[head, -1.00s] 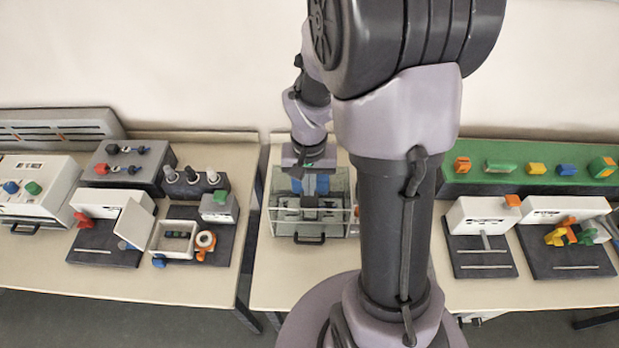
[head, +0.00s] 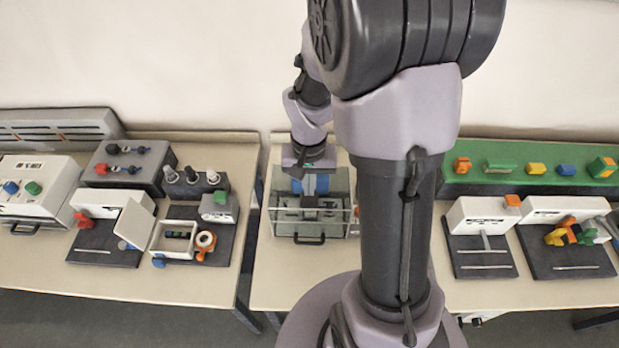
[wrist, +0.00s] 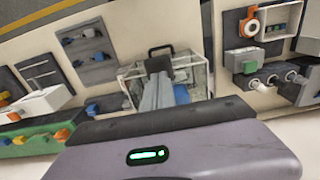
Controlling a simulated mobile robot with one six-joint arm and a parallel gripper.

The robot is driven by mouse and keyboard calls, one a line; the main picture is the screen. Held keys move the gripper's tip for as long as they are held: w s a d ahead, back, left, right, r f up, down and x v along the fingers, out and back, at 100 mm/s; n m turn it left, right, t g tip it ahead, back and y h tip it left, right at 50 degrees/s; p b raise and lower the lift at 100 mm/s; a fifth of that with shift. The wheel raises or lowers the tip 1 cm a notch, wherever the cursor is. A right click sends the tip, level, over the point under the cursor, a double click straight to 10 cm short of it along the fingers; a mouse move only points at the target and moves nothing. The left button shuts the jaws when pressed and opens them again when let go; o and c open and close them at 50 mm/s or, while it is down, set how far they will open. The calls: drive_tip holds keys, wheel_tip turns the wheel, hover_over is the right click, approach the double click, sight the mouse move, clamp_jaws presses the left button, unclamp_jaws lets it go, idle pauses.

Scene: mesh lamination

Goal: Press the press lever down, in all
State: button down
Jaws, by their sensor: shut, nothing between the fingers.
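The press (head: 283,232) stands on the middle table, a low box with clear walls, dark inner parts and a black front handle (head: 310,240). A blue part (head: 316,184) rises at its back; I cannot tell for sure which part is the lever. My gripper hangs over the back of the press, close to the blue part; its fingertips are not clear in the head view. In the wrist view my gripper (wrist: 157,66) is shut and empty, its grey fingers pointing at the press, with the blue part (wrist: 182,94) beside them. Contact cannot be told.
The left table holds a white box with buttons (head: 34,188), a dark knob panel (head: 125,168) and an open white tray (head: 177,238). On the right are a green rail (head: 540,178) with coloured blocks and two white fixtures. My own arm hides the area right of the press.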

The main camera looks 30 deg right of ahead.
drive_tip(key=shift+f+b, duration=4.25)
drive_tip(key=shift+f, duration=0.35)
wheel_tip(320, 180, up, 14)
drive_tip(key=p, duration=1)
drive_tip(key=shift+f+p, duration=0.2)
drive_tip(key=shift+p, duration=0.2)
